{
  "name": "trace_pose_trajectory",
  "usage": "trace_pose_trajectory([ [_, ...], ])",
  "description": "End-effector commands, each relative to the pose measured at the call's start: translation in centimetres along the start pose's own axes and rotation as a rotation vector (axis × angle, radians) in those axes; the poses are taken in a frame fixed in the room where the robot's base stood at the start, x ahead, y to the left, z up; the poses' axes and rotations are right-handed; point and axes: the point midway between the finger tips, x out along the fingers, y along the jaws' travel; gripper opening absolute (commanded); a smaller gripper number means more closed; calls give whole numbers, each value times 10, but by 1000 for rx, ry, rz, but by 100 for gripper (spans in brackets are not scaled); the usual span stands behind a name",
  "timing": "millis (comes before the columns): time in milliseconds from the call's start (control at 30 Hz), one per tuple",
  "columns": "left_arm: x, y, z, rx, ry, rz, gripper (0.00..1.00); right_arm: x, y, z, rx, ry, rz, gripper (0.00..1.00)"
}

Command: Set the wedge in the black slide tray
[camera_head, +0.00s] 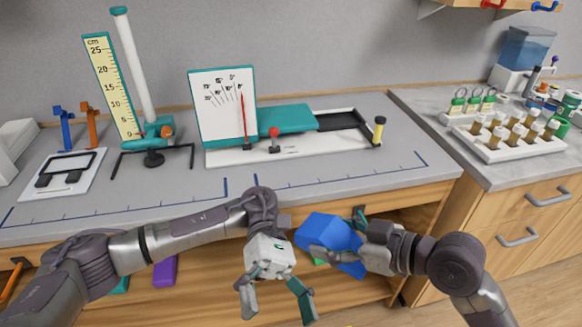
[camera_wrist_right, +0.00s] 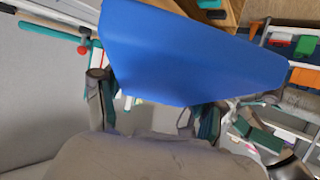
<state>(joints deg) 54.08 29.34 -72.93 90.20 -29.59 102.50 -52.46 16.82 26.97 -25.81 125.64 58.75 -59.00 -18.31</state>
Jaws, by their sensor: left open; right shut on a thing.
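The blue wedge (camera_head: 330,232) is held by my right gripper (camera_head: 342,238), in front of the table's front edge. In the right wrist view the wedge (camera_wrist_right: 185,55) fills the upper middle, between the gripper's fingers. My left gripper (camera_head: 277,300) is open and empty, pointing down, to the left of and below the wedge. The black slide tray (camera_head: 342,119) is a dark open frame on the white base (camera_head: 300,147) at the back of the table. It lies right of a teal block (camera_head: 288,118), apart from both grippers.
An angle board (camera_head: 222,105) with a red pointer and a red knob (camera_head: 274,132) stand left of the tray. A yellow-and-black post (camera_head: 379,131) is at its right end. A height-scale stand (camera_head: 145,80) is further left. The table's front strip (camera_head: 330,182) is clear.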

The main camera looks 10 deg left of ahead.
Motion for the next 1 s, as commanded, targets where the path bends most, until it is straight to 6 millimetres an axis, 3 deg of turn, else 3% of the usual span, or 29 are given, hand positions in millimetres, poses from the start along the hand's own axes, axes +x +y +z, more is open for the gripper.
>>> trace_pose_trajectory([
  [33,-26,-11,20,78,71,133,100,0,0,0,0,0,0,38],
  [100,-54,-16,41,161,199,302,100,0,0,0,0,0,0,38],
  [200,-93,-10,61,203,424,516,100,0,0,0,0,0,0,38],
  [400,-159,-9,94,199,735,817,100,0,0,0,0,0,0,38],
  [500,-180,-14,107,193,820,908,100,0,0,0,0,0,0,38],
  [733,-192,-11,110,185,878,971,100,0,0,0,0,0,0,38],
  [1000,-178,26,83,185,875,965,100,0,0,0,0,0,0,38],
])
